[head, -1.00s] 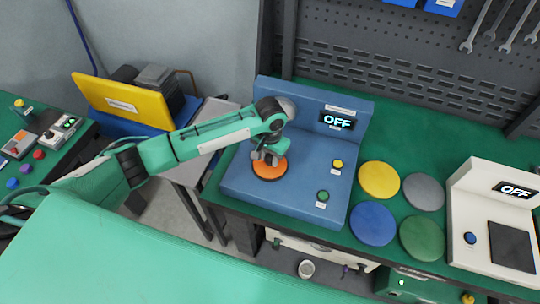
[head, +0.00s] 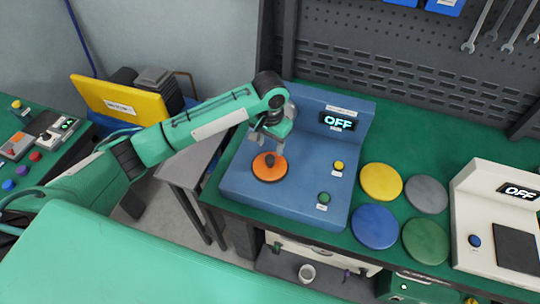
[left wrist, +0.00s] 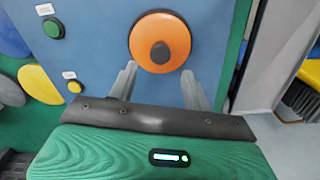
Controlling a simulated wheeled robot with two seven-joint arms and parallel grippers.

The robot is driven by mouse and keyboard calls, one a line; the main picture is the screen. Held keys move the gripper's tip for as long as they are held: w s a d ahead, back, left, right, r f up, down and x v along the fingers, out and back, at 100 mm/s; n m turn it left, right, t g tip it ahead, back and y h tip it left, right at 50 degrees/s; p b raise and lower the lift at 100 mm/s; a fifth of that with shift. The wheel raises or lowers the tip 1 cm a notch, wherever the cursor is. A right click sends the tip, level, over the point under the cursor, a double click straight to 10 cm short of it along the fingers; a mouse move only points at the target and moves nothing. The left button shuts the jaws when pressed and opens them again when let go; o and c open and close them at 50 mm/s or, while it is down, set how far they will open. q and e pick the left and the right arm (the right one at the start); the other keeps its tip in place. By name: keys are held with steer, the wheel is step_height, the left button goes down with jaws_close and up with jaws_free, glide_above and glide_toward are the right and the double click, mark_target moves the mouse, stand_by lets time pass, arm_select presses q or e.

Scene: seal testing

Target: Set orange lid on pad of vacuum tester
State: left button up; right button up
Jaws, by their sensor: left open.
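The orange lid (head: 265,171), a round disc with a dark knob in its middle, lies flat on the blue vacuum tester (head: 295,193). The pad under it is hidden. In the left wrist view the lid (left wrist: 160,42) is just beyond the fingertips. My left gripper (head: 270,143) is open and empty, raised above and behind the lid, apart from its knob; both fingers (left wrist: 158,84) show spread in the left wrist view. The tester's display (head: 337,121) reads OFF. A yellow button (head: 338,166) and a green button (head: 323,198) are on its right side. My right gripper is not in view.
Yellow (head: 381,181), grey (head: 426,194), blue (head: 375,226) and green (head: 425,241) discs lie on the green bench right of the tester. A white device (head: 487,200) stands further right. A pegboard (head: 400,65) rises behind. A yellow bin (head: 122,102) stands at left.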

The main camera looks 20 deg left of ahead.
mark_target(270, 158)
arm_select(q)
steer(key=shift+r+b, duration=0.35)
steer(key=shift+r, duration=1.95)
